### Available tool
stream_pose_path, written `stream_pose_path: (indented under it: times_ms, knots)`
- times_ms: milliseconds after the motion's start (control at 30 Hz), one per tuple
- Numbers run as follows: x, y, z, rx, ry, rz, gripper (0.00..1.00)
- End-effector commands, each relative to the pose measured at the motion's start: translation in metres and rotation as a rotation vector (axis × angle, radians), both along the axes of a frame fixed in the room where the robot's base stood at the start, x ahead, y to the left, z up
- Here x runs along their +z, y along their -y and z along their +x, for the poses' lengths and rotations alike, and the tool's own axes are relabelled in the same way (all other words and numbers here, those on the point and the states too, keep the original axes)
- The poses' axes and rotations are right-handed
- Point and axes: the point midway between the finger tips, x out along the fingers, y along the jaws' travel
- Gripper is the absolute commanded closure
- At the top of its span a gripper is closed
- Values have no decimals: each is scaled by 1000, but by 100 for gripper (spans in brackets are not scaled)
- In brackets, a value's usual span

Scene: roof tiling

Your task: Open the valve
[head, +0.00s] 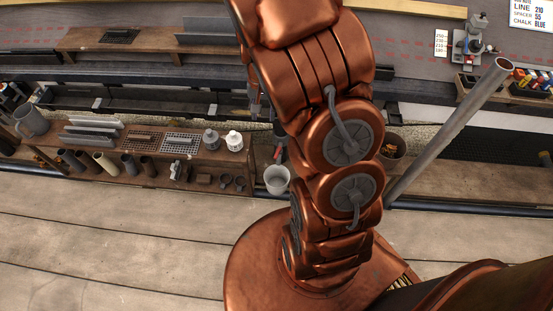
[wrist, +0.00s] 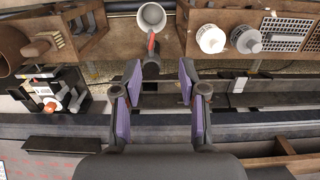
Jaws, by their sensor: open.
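The valve shows as a red lever (wrist: 151,42) on a short dark outlet pipe (wrist: 151,65) in the wrist view. In the head view the red lever (head: 277,153) is a small mark just left of my arm. A pale bucket (head: 277,180) stands by the outlet; it also shows in the wrist view (wrist: 151,17). My gripper (wrist: 159,80) is open and empty, with purple-padded fingers spread either side of the outlet pipe in the picture. The lever is beyond the fingertips; I cannot tell the exact gap. In the head view my arm mostly hides the gripper.
A wooden bench (head: 150,140) with metal pieces, grids and two pale pots (head: 234,141) is left of the bucket. A grey pipe (head: 450,130) leans at right. A brown bucket (head: 393,150) stands right of my arm.

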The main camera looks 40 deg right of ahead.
Motion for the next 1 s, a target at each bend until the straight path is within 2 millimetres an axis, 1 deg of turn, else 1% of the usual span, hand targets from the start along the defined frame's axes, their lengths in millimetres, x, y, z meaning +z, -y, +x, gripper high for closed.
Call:
stream_pose_path:
  times_ms: [33, 100, 167, 200, 267, 300, 367, 400, 500, 600, 667, 933, 1000]
  knots:
    - [-35, 9, 6, -25, 0, -4, 58]
    - [-68, 20, 14, -59, 1, -7, 58]
    - [-96, 29, 20, -89, 4, -11, 58]
    - [-115, 35, 23, -107, 6, -15, 58]
    - [-143, 44, 29, -134, 11, -20, 58]
    - [-161, 49, 32, -152, 12, -20, 58]
    - [-186, 57, 36, -177, 18, -24, 58]
    - [-202, 61, 38, -192, 21, -27, 58]
    - [-235, 70, 41, -224, 24, -30, 58]
    - [-257, 75, 42, -247, 25, -31, 58]
    - [-265, 77, 43, -256, 27, -32, 58]
    - [-281, 80, 45, -265, 34, -34, 58]
    - [-288, 80, 45, -264, 34, -35, 58]
